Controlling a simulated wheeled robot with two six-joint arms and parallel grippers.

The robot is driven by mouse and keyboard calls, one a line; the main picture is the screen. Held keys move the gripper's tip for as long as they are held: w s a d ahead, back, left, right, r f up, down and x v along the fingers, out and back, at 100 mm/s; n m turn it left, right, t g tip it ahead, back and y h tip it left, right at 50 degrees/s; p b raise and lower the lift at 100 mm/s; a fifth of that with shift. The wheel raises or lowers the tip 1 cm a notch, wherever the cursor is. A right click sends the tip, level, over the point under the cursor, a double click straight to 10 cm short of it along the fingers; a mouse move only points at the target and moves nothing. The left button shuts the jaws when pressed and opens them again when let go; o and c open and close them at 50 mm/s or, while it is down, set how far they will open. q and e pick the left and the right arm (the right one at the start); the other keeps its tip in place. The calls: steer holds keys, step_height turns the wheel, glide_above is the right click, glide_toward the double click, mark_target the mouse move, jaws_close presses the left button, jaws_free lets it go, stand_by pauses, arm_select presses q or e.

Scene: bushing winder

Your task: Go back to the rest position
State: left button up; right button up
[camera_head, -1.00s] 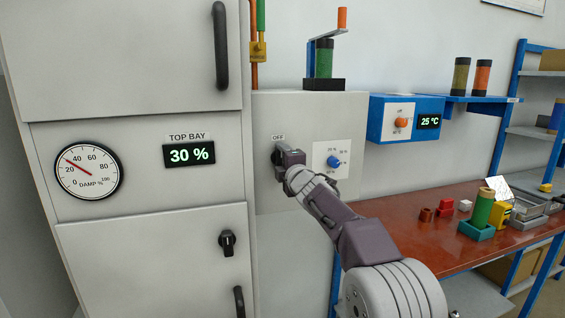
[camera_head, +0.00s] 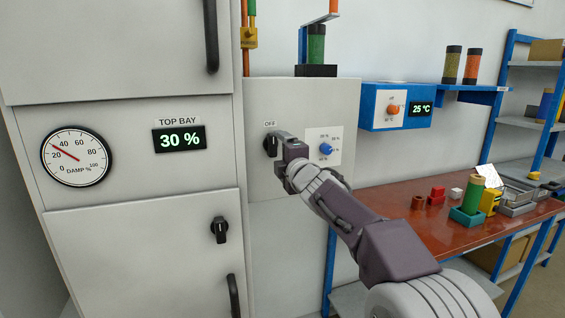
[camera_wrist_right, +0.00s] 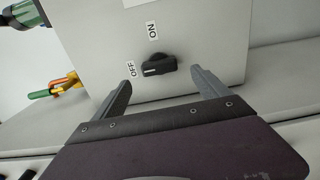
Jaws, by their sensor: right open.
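My right gripper (camera_head: 278,145) is in front of the grey panel (camera_head: 300,95), close to a black rotary switch (camera_head: 269,145) under an OFF label. In the right wrist view my gripper (camera_wrist_right: 160,88) is open, with its fingers apart on either side of the black switch (camera_wrist_right: 158,65) and nothing between the tips. The switch points towards the OFF label, and an ON label also shows there. The fingertips look short of the switch. My left gripper does not show.
A grey cabinet (camera_head: 130,225) with a gauge (camera_head: 76,157) and a 30 % display (camera_head: 180,139) stands at left. A blue dial (camera_head: 325,148) is right of my gripper. A red-brown bench (camera_head: 385,200) with several small parts and a blue controller box (camera_head: 380,105) are at right.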

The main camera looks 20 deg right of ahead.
steer(key=shift+s, duration=1.25)
steer(key=s+a+f+m+g+h+p, duration=0.1)
steer(key=s+f+m+g+p, duration=0.4)
steer(key=f, duration=0.4)
steer(key=s+f+m+g+p, duration=0.35)
steer(key=s+f+p, duration=0.25)
steer(key=f, duration=0.4)
steer(key=s+f+m+g, duration=0.4)
steer(key=s+f+m, duration=0.1)
steer(key=s, duration=0.5)
steer(key=s+a+f+m+g, duration=0.1)
steer(key=s+f+m+g, duration=0.3)
steer(key=s+f, duration=0.4)
steer(key=shift+s+a+m+y+p, duration=0.15)
steer(key=shift+s+m+y+p, duration=0.25)
steer(key=shift+s+m, duration=0.6)
